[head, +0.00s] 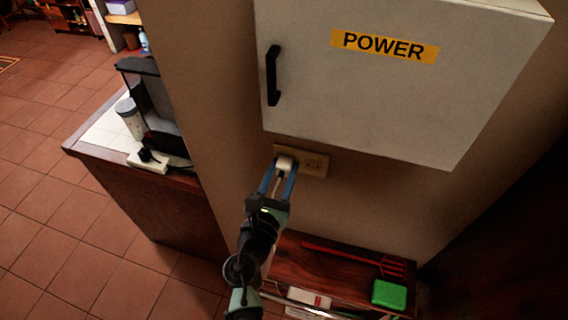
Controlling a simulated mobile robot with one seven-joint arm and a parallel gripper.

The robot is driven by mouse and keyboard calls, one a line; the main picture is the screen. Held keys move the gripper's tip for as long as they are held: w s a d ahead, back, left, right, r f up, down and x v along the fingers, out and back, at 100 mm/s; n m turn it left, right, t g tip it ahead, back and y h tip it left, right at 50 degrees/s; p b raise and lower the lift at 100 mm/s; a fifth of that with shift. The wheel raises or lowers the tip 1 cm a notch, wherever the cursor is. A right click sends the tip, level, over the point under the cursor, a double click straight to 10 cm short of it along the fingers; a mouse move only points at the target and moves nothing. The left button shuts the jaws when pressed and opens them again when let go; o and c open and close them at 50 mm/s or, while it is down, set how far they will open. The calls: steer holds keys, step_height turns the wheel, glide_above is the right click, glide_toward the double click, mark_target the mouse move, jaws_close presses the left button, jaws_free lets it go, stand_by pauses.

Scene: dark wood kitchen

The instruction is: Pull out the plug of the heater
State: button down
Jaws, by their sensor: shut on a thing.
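A wall outlet plate (314,164) is mounted just below the white power box. A white plug (285,163) sits at the left part of the plate. My gripper (284,168) reaches up to it from below, with its two blue fingers on either side of the plug, shut on it. The plug appears to be at the outlet; I cannot tell how deep it sits. A bare socket shows to the right of the plug. The heater is not clearly identifiable in this view.
The white box (400,80) labelled POWER, with a black handle (272,75), juts out above the outlet. Below is a wooden shelf (330,265) with a red fork-like tool (350,257) and a green block (389,294). A counter with a black appliance (150,95) stands left.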

mark_target(282, 173)
steer(key=shift+s+a, duration=0.1)
steer(key=shift+s, duration=0.05)
steer(key=shift+p+v, duration=0.5)
steer(key=shift+v, duration=2.35)
steer(key=shift+f, duration=0.1)
